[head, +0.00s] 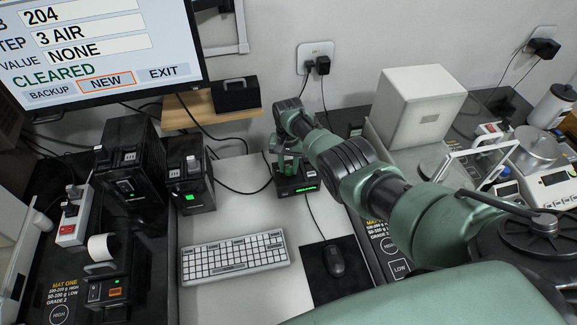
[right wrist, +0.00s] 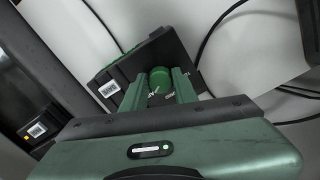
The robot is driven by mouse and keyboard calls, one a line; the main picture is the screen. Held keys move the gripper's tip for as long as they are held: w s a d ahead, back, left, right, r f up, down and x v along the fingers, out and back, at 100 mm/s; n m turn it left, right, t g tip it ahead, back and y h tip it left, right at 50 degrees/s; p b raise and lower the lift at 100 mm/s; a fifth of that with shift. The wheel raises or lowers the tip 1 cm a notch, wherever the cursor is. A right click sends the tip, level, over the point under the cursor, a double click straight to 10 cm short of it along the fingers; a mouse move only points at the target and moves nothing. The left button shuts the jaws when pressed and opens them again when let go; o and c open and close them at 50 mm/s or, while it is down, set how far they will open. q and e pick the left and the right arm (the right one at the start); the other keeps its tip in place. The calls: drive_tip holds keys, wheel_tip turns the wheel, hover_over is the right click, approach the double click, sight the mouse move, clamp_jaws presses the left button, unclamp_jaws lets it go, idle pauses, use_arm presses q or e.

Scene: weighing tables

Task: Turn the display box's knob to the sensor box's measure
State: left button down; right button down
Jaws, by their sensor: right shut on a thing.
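The display box (head: 297,186) is a small black box with a lit green readout at the back of the white desk strip. Its digits are too small to read. In the right wrist view the black box (right wrist: 176,59) carries a round green knob (right wrist: 159,78) on top. My right gripper (right wrist: 159,88) is shut on this knob, one finger at each side; in the head view it reaches down over the box (head: 287,163). I cannot tell for sure which box is the sensor box. My left gripper is not in view.
A monitor (head: 95,45) reads 204, 3 AIR, NONE, CLEARED. Black units (head: 190,172) stand left of the display box. A keyboard (head: 234,257) and a mouse (head: 334,261) lie in front. A white box (head: 415,105) and a balance (head: 552,185) are at right.

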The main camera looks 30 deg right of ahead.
sight(288, 169)
drive_tip(key=shift+w, duration=0.1)
drive_tip(key=c, duration=1.1)
unclamp_jaws()
drive_tip(key=shift+r, duration=0.1)
drive_tip(key=shift+r+p, duration=0.3)
drive_tip(key=shift+r, duration=0.05)
wheel_tip(288, 169, up, 6)
drive_tip(key=shift+p, duration=0.9)
drive_tip(key=shift+r, duration=0.5)
